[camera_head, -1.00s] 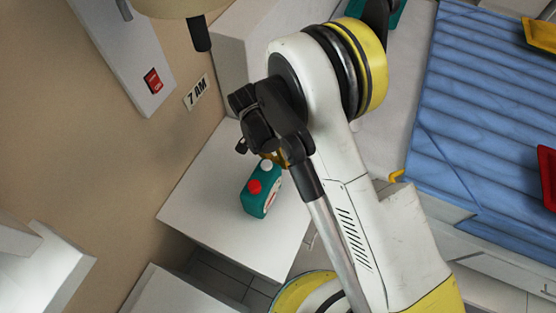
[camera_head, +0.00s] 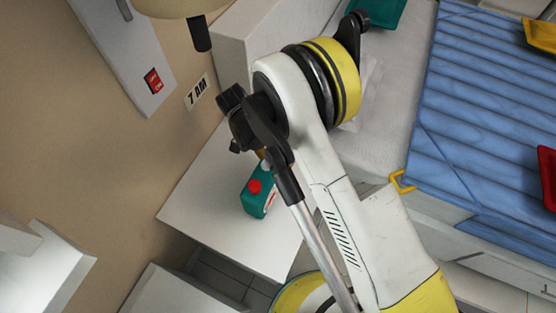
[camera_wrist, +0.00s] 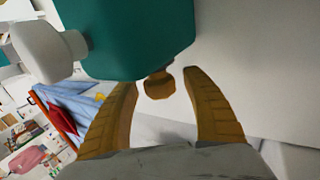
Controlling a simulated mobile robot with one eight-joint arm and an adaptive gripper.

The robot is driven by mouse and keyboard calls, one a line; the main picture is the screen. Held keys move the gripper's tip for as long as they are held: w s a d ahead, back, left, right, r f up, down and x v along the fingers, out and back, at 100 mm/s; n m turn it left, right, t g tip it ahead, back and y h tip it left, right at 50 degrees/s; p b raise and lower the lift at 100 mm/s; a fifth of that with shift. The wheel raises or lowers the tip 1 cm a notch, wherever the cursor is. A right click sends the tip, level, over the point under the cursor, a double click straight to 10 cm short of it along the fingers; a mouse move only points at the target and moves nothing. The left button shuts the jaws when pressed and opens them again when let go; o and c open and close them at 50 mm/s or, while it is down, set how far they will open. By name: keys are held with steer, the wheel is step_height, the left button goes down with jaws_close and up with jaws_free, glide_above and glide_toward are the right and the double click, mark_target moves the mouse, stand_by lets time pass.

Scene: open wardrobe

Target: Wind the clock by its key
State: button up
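The clock (camera_head: 251,203) is a teal box with a red button on the white bedside surface; part of it is hidden behind my arm. In the wrist view the clock's teal body (camera_wrist: 130,45) fills the top, with a white knob (camera_wrist: 45,48) at its left. A brown-gold key (camera_wrist: 160,84) sticks out of its underside in that view. My gripper (camera_wrist: 160,80) is open, with one brown finger on each side of the key. Gaps show between the key and both fingers. In the head view my fingers are mostly hidden behind the wrist.
The white surface (camera_head: 205,200) around the clock is clear. A bed with a blue cover (camera_head: 480,120) is at the right.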

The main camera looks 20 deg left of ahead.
steer(key=v, duration=1.2)
